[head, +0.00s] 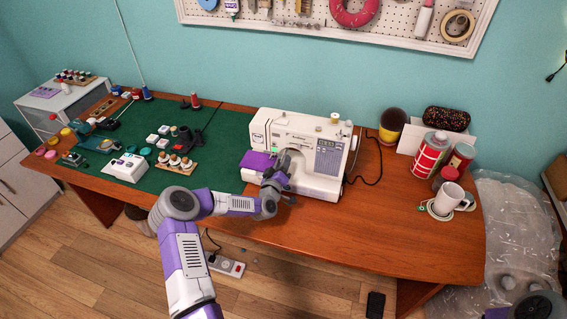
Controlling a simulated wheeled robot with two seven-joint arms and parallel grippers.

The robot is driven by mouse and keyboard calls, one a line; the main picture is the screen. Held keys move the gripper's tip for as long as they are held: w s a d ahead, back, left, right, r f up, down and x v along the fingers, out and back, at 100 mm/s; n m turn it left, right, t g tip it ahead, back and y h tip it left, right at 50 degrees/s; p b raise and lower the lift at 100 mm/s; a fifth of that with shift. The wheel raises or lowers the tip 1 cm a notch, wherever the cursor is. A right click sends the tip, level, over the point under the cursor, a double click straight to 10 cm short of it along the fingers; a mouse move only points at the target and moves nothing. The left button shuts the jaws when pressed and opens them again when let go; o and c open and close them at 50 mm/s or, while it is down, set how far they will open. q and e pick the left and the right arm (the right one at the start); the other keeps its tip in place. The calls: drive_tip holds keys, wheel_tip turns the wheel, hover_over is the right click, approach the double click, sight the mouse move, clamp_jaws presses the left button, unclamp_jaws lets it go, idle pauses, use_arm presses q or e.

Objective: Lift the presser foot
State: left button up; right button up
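A white sewing machine (298,132) stands on the wooden table, with purple fabric (257,161) at the left of its base. My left arm reaches in from below. My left gripper (284,166) is at the needle area under the machine's head, in front of the arm opening. The gripper and wrist hide the presser foot and its lever, so I cannot tell whether the foot is up or down. The fingers are too small and overlapped to tell open from shut. Only a part of my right arm shows at the bottom right corner; its gripper is out of view.
The wooden table (400,235) carries a green mat (150,185) with several spools and small items. At the right are a white mug (449,199), a red can (431,153) and a dark patterned case (446,119). The table front right of the machine is clear.

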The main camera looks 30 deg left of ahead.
use_arm(q)
drive_tip(key=shift+w+a, duration=0.15)
drive_tip(key=shift+w, duration=0.5)
clamp_jaws()
